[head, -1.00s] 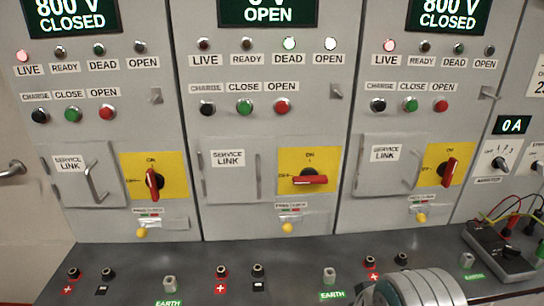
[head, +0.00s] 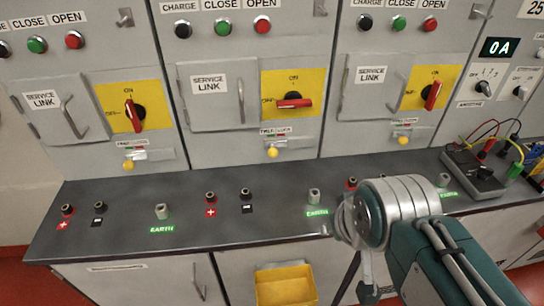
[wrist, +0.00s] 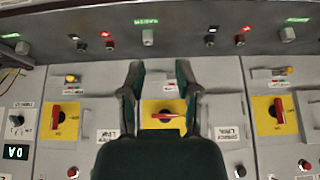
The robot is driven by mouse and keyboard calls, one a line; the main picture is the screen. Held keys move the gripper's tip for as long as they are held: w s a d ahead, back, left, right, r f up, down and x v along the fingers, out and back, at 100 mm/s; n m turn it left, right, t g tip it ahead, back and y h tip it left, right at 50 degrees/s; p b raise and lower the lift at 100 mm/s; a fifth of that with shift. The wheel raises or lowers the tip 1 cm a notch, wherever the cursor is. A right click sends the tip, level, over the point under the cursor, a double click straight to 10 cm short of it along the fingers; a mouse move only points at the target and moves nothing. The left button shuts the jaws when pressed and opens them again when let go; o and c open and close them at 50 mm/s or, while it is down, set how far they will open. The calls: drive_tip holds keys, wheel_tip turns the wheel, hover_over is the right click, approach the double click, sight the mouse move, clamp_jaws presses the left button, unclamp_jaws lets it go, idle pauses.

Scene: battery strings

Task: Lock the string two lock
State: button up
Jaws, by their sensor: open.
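The string two panel is the middle one. Its lock (head: 273,152) is a yellow knob below the yellow switch plate (head: 293,80), beside a small metal tab. The red switch handle (head: 293,103) lies level, away from ON. In the upside-down wrist view, my gripper (wrist: 158,78) is open and empty. Its two dark fingers frame the red handle (wrist: 168,116) and its yellow plate. The lock shows only small and unclear between the fingers. Contact with the panel cannot be told. In the head view, my arm is at the lower right.
A dark bench (head: 130,215) runs below the panels with several sockets and EARTH posts. A meter with leads (head: 480,172) stands at its right. A yellow bin (head: 285,287) is below the bench front. Service link doors (head: 222,103) with handles stick out beside the switches.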

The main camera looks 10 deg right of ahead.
drive_tip(key=w+a+f+n+t, duration=0.1)
drive_tip(key=w+a+n, duration=0.1)
drive_tip(key=w, duration=0.3)
drive_tip(key=w+a+f+n+t+y, duration=0.1)
drive_tip(key=w+a+n+t, duration=0.1)
drive_tip(key=w, duration=0.4)
drive_tip(key=w+a+f+n+t+y, duration=0.1)
drive_tip(key=w+a+f+n+t, duration=0.1)
drive_tip(key=w+a+n, duration=0.1)
drive_tip(key=shift+w+a+f, duration=0.1)
drive_tip(key=shift+w+a, duration=0.25)
drive_tip(key=shift+w, duration=0.3)
drive_tip(key=shift+w+a, duration=0.3)
drive_tip(key=shift+w, duration=0.35)
clamp_jaws()
drive_tip(key=w+a+f+n+t+h, duration=0.3)
drive_tip(key=w+a+f+n+t, duration=0.2)
drive_tip(key=f+n, duration=0.3)
drive_tip(key=shift+w+t, duration=0.7)
drive_tip(key=shift+t, duration=0.2)
drive_tip(key=shift+f, duration=0.1)
